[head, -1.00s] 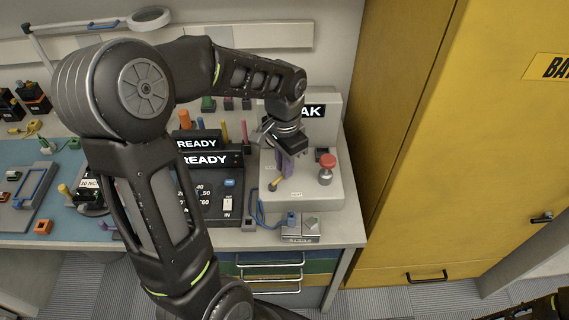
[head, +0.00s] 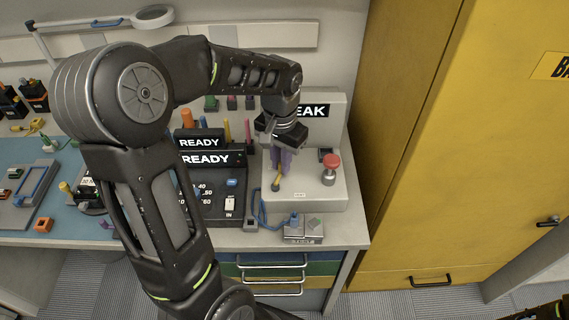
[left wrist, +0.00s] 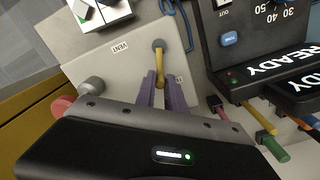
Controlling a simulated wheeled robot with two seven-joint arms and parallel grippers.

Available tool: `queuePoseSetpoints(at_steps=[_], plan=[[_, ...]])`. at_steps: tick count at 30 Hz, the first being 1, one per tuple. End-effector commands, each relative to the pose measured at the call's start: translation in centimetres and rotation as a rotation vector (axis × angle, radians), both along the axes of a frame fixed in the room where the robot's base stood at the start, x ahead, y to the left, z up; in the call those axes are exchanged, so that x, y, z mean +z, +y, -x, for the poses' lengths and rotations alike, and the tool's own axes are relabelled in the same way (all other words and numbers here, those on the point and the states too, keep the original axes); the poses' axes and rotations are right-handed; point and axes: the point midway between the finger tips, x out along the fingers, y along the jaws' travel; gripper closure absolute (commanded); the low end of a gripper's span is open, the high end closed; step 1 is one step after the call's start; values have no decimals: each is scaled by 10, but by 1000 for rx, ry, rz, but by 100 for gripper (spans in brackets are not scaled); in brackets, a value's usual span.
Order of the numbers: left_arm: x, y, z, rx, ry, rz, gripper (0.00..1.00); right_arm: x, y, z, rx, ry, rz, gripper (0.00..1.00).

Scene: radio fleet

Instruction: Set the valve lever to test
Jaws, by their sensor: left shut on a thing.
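The valve lever (head: 277,181) is a short yellow bar on a light grey test box (head: 318,203) at the right end of the bench. In the left wrist view, the lever (left wrist: 160,66) runs from its round pivot to between my purple fingertips. My left gripper (head: 282,163) reaches down over the box and is shut on the lever; it also shows in the left wrist view (left wrist: 161,92). A "VENT" label (left wrist: 120,48) lies beside the pivot. Another label by the fingers is partly hidden. My right gripper is not in view.
A red mushroom knob (head: 331,161) stands on the box right of the lever. A black console with "READY" displays (head: 206,160) is to the left. A small grey block (head: 303,228) and a blue cable lie in front. A yellow cabinet (head: 440,140) stands to the right.

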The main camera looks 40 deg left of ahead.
Motion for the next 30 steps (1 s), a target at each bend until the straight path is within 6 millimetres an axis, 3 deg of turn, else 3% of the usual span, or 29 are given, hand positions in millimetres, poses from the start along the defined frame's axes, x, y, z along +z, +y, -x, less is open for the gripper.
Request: queuePoseSetpoints(at_steps=[9, 23, 24, 30], plan=[[0, 6, 2, 151, -3, 0, 100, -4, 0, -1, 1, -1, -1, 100], [1, 8, 3, 177, -3, -1, 100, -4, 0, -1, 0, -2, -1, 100], [1, 8, 3, 176, -3, -1, 84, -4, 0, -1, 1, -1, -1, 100], [0, 8, 3, 175, -2, 0, 68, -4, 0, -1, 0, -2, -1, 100]])
